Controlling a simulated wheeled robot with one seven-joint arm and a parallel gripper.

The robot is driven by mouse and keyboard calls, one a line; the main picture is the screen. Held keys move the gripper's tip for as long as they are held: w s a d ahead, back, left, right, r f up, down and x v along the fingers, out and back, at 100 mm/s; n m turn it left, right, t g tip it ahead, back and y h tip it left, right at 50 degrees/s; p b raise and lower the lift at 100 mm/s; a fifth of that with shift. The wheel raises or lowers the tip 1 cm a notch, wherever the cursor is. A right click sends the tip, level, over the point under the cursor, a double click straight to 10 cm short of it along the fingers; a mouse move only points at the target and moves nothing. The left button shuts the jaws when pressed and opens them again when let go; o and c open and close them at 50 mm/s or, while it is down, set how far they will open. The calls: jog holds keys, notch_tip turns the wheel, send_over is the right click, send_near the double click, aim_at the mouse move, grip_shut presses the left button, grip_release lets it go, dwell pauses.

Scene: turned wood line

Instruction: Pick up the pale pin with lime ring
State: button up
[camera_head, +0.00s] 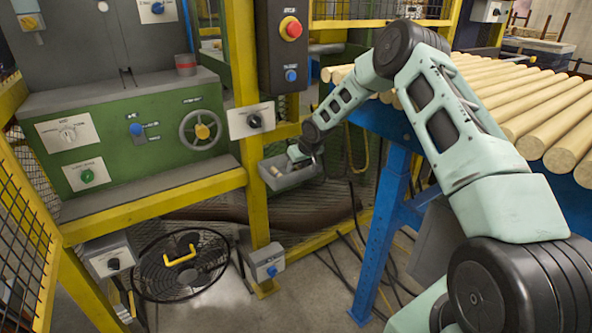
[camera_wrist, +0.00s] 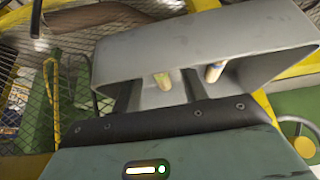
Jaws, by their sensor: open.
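The pale pin with lime ring (camera_wrist: 162,80) shows in the wrist view, in a grey tray (camera_wrist: 125,62). A yellow-green band is near its upper end. My gripper (camera_wrist: 156,96) is open, its dark fingers reaching to the tray, with the pin seen beyond and between them, not held. In the head view my gripper (camera_head: 303,158) is small, at the grey tray (camera_head: 298,178) on the yellow post. One pale pin end shows there, but I cannot tell which pin it is.
A second pale pin (camera_wrist: 214,71) with a blue band stands close to the right in the tray. The tray walls surround both pins. A green machine (camera_head: 130,130) stands left.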

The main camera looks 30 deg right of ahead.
grip_shut()
jog(key=shift+r, duration=0.1)
